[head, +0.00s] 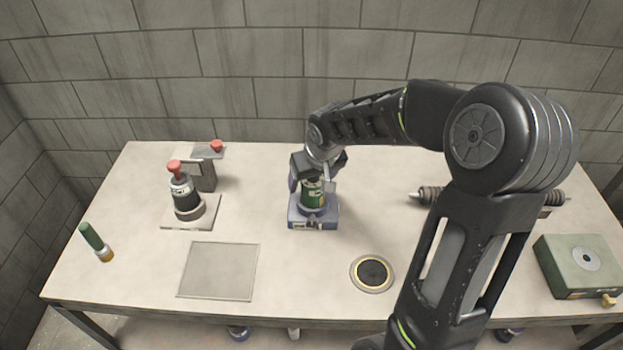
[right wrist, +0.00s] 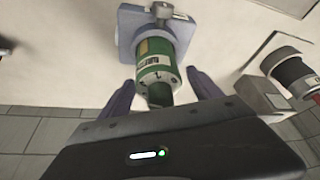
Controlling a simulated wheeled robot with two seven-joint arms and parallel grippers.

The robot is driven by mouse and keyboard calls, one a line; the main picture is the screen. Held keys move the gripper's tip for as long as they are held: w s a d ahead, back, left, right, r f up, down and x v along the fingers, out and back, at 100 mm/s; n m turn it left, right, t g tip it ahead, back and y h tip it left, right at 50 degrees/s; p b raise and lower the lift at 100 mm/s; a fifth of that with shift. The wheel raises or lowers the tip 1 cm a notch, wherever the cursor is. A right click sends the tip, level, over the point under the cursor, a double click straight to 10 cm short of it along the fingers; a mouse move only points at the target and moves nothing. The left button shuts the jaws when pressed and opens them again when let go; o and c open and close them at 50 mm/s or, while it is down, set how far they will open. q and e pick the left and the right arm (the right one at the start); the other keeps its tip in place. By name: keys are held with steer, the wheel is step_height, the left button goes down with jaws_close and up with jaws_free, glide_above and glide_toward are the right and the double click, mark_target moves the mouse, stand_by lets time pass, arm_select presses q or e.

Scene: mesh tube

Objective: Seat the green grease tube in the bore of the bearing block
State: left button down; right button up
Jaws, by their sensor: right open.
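The green grease tube (head: 312,194) stands upright at the bearing block (head: 298,222), a blue-grey block near the middle of the table. In the right wrist view the tube (right wrist: 157,62) rises from the block (right wrist: 128,28), its lower end hidden at the bore; I cannot tell how deep it sits. My right gripper (head: 318,180) is above the block, coming down over the tube's top. In the right wrist view its fingers (right wrist: 160,80) are open, one on each side of the tube's upper end, with gaps visible. My left gripper is not in view.
A black cylinder with a red knob (head: 186,198) stands on a plate at left, beside a grey bracket. A green-handled tool (head: 93,238) is farther left. A flat square plate (head: 218,271), a round black inset (head: 372,272), a ribbed shaft (head: 432,195) and a green box (head: 578,265) are around.

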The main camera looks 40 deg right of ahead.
steer(key=shift+r, duration=0.4)
steer(key=v, duration=1.1)
steer(key=shift+s+r, duration=0.2)
steer(key=shift+s, duration=0.1)
